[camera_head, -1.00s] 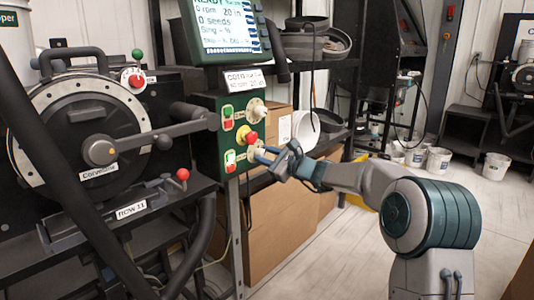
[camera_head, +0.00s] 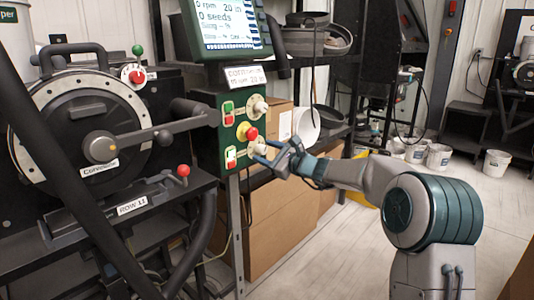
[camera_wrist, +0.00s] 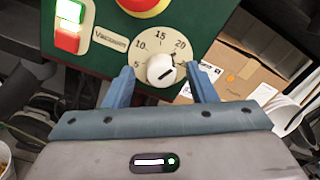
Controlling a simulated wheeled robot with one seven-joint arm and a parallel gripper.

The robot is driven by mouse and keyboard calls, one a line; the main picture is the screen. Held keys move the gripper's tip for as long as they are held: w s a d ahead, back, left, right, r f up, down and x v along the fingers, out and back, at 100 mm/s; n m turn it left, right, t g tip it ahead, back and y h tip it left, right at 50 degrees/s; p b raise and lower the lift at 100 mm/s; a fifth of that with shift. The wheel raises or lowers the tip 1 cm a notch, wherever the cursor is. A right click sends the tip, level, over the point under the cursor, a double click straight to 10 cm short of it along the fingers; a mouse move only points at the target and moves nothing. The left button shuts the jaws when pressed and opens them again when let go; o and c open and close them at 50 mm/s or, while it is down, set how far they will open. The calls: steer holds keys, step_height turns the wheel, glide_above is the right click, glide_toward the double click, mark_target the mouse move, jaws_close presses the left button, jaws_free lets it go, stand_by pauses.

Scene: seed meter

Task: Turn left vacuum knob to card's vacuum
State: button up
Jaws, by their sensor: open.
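The vacuum knob (camera_wrist: 161,70) is a white knob on a cream dial marked 5, 10, 15, 20, beside a "Vacuum" label, low on the green control panel (camera_head: 207,140). Its dark pointer mark is turned toward the right, near the 20 side. My gripper (camera_wrist: 160,88) is open, with one blue finger on each side of the knob; I cannot tell whether they touch it. In the head view my gripper (camera_head: 268,153) is at the panel's lower right and partly hides this knob. The card (camera_head: 245,76) sits above the panel; its small print is unclear.
A red-on-yellow button (camera_head: 248,132) and another cream knob (camera_head: 257,106) are above the vacuum knob. Green and red switches (camera_head: 229,113) are to the left. The screen (camera_head: 232,25) stands above. Cardboard boxes (camera_wrist: 240,65) and shelving are right of the panel.

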steer(key=p+v, duration=0.1)
steer(key=v, duration=1.2)
steer(key=shift+s+d, duration=0.2)
